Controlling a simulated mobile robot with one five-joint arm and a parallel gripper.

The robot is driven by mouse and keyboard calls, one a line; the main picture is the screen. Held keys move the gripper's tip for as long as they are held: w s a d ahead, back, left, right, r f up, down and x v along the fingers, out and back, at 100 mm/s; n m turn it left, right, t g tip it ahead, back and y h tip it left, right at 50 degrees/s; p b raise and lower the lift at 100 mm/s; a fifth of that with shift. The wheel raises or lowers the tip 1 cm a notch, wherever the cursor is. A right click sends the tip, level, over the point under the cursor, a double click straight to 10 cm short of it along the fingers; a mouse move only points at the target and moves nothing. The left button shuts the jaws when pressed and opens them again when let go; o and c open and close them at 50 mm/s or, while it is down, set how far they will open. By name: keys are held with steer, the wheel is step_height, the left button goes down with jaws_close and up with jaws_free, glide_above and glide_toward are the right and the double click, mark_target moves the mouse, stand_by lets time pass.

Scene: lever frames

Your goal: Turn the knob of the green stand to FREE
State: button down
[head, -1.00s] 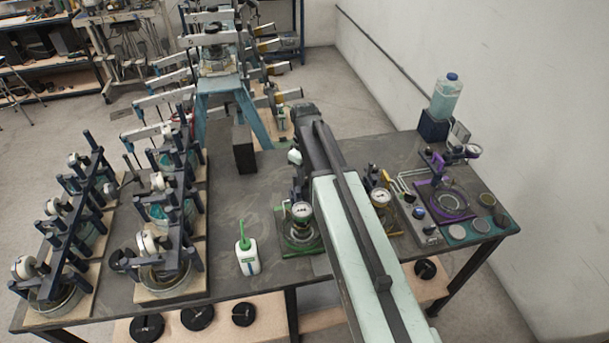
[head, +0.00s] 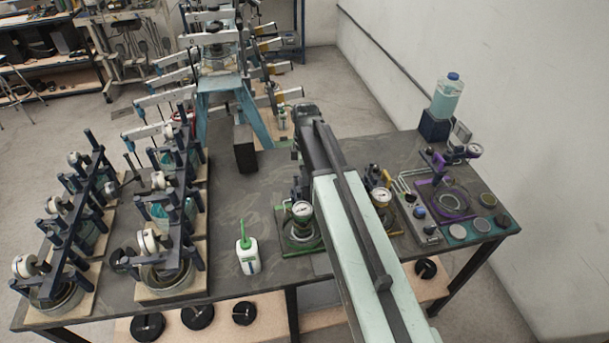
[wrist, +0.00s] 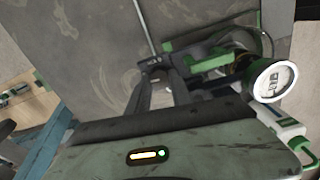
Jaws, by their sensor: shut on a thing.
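The green stand (head: 322,243) is on the table just left of my arm in the head view, with a round white dial gauge (head: 302,210). In the wrist view the stand shows as a green bracket (wrist: 210,62), dark parts and the gauge (wrist: 272,80) on the right. My gripper (wrist: 160,74) reaches in from below; its two dark fingers close at the tips on a small dark part, which I take to be the knob (wrist: 166,58). The fingers hide most of it, and its marking is too small to read. In the head view my arm hides the gripper.
A white bottle with a green spout (head: 248,257) stands left of the green stand. A stand with a yellow part (head: 384,200) and a purple stand (head: 447,200) are right of my arm. Rigs with rings crowd the table's left. Bare table lies behind the bottle.

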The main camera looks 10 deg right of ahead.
stand_by(0.4)
steer(key=c, duration=1.1)
jaws_free()
steer(key=shift+c, duration=0.2)
